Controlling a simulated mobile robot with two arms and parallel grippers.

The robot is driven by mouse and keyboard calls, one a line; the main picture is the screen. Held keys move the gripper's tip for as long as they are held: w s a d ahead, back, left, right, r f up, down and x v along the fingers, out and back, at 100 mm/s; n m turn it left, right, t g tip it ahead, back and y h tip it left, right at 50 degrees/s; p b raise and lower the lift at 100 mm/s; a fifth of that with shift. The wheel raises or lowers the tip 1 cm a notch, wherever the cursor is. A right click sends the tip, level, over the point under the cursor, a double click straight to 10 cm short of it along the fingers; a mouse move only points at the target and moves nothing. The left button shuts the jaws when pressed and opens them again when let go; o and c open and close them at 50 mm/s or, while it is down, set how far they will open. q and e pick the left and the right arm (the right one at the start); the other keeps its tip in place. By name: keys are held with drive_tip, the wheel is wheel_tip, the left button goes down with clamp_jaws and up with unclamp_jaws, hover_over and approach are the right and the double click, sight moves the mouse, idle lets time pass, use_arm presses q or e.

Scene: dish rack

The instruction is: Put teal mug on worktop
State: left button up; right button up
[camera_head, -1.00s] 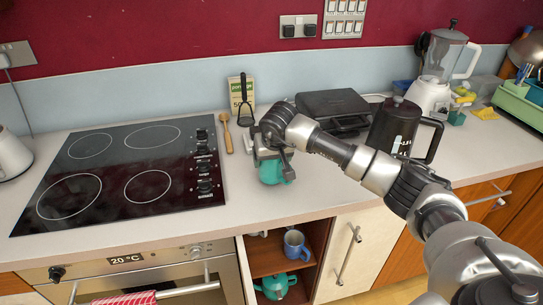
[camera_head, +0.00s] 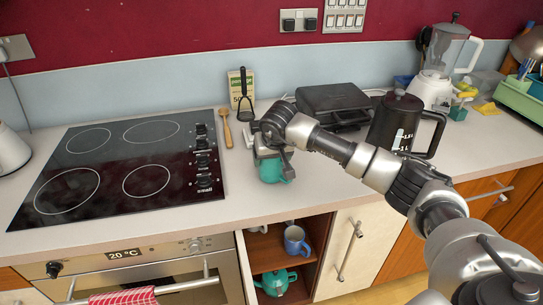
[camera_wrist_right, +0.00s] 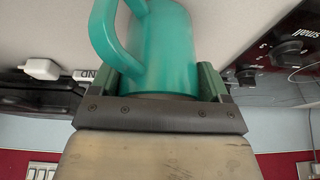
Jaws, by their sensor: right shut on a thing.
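The teal mug (camera_head: 272,171) is under my right gripper (camera_head: 270,156), over the worktop (camera_head: 300,191) just right of the hob. The right wrist view shows the teal mug (camera_wrist_right: 165,50) between the two fingers of my right gripper (camera_wrist_right: 165,85), with its handle to the left. The gripper is shut on the mug. The mug looks upright and at or very near the worktop surface; I cannot tell whether it touches. My left gripper is not in view.
A black hob (camera_head: 120,165) lies to the left. A wooden spoon (camera_head: 227,130), a black toaster-like appliance (camera_head: 335,105) and a black kettle (camera_head: 395,125) stand behind and to the right. Below, an open cupboard holds a blue mug (camera_head: 294,240) and a teal teapot (camera_head: 275,281).

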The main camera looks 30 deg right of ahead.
drive_tip(key=shift+f, duration=0.2)
idle(0.3)
drive_tip(key=o, duration=1.1)
drive_tip(key=shift+c, duration=0.2)
drive_tip(key=d+b+v, duration=0.1)
drive_tip(key=b+v, duration=0.1)
drive_tip(key=v, duration=0.9)
drive_tip(key=shift+a, duration=0.5)
drive_tip(key=shift+c, duration=0.2)
drive_tip(key=shift+f, duration=0.1)
clamp_jaws()
